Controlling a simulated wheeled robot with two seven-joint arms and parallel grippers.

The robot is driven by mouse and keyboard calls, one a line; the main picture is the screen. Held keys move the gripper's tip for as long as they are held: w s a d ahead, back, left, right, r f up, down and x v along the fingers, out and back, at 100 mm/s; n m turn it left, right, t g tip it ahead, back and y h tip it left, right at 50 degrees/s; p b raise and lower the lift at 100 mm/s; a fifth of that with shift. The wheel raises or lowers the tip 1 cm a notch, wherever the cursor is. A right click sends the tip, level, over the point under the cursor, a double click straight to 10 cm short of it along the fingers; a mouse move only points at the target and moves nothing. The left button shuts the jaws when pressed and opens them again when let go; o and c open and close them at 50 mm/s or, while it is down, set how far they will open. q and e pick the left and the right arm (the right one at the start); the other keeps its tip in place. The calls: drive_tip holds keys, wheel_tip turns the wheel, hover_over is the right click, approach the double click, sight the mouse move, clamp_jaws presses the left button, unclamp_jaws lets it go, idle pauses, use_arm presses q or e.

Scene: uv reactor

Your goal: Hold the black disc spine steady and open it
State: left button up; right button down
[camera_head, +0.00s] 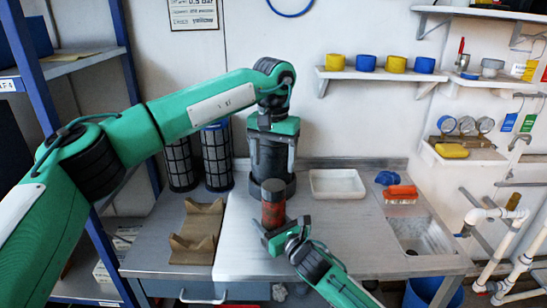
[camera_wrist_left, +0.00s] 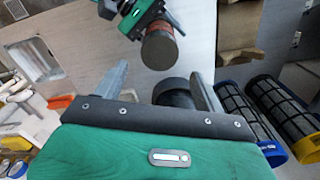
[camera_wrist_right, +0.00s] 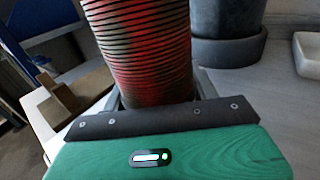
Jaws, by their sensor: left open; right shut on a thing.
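A red-and-dark ringed disc stack (camera_head: 273,214) with a dark round cap (camera_head: 273,186) stands upright in my right gripper (camera_head: 282,236). The right gripper is shut around its lower part. The ringed side fills the middle of the right wrist view (camera_wrist_right: 148,50). In the left wrist view the cap (camera_wrist_left: 160,50) shows end-on, beyond the left jaws. My left gripper (camera_head: 271,155) points down at the dark cylindrical housing (camera_head: 271,180) behind the stack. Its jaws (camera_wrist_left: 160,85) are open, with the dark housing (camera_wrist_left: 176,94) between or below them; contact cannot be told.
A white tray (camera_head: 337,184), a red brush (camera_head: 401,194) and a sink (camera_head: 425,235) are on the right of the bench. A brown cradle (camera_head: 198,232) sits on the left. Two dark mesh cartridges (camera_head: 217,158) stand behind it. A blue-framed shelf rises at far left.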

sight(274, 184)
use_arm(q)
drive_tip(key=shift+f, duration=4)
